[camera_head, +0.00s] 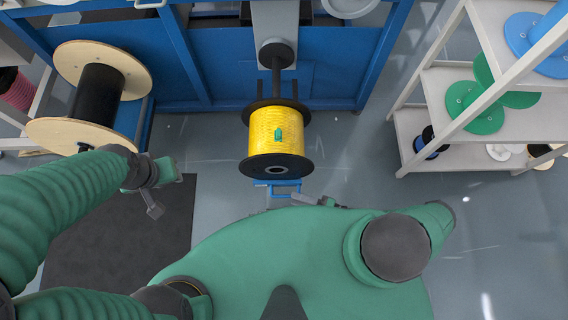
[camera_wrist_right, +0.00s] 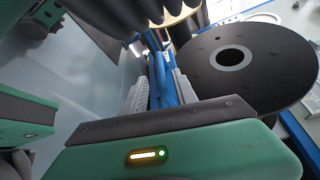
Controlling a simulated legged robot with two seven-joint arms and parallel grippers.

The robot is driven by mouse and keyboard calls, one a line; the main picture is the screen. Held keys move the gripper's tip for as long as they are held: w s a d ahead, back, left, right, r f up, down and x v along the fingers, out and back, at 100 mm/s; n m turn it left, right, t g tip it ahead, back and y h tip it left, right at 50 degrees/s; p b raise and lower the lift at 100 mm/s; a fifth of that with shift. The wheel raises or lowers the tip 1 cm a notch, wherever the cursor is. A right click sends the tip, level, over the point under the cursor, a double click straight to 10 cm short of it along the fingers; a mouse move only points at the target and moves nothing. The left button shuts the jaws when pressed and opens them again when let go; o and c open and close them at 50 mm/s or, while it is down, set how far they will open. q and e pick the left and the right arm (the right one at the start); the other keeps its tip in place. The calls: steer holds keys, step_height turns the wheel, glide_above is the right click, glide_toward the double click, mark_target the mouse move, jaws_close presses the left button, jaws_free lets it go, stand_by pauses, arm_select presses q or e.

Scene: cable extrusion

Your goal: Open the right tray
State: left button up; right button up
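My right gripper (camera_head: 308,200) is just below the yellow spool, beside a blue metal frame (camera_head: 284,187). In the right wrist view its two grey fingers (camera_wrist_right: 158,92) stand apart with a blue bar (camera_wrist_right: 160,72) showing between them. I cannot tell whether they touch the bar. My left gripper (camera_head: 152,190) hangs over the dark floor mat at the left, away from the spools; its finger opening is too small to judge. No tray labelled right can be made out; the blue frame is largely hidden by the spool and my body.
The yellow spool (camera_head: 276,135) with black flanges hangs on a machine shaft. Its black flange (camera_wrist_right: 250,62) is close right of my right gripper in the wrist view. A wooden-flanged black spool (camera_head: 97,92) stands left. A white shelf (camera_head: 465,155) with reels stands right. Floor between is clear.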

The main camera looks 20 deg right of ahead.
steer(key=f+v, duration=0.1)
steer(key=v, duration=0.8)
steer(key=shift+s+d+r, duration=0.2)
steer(key=shift+r, duration=0.2)
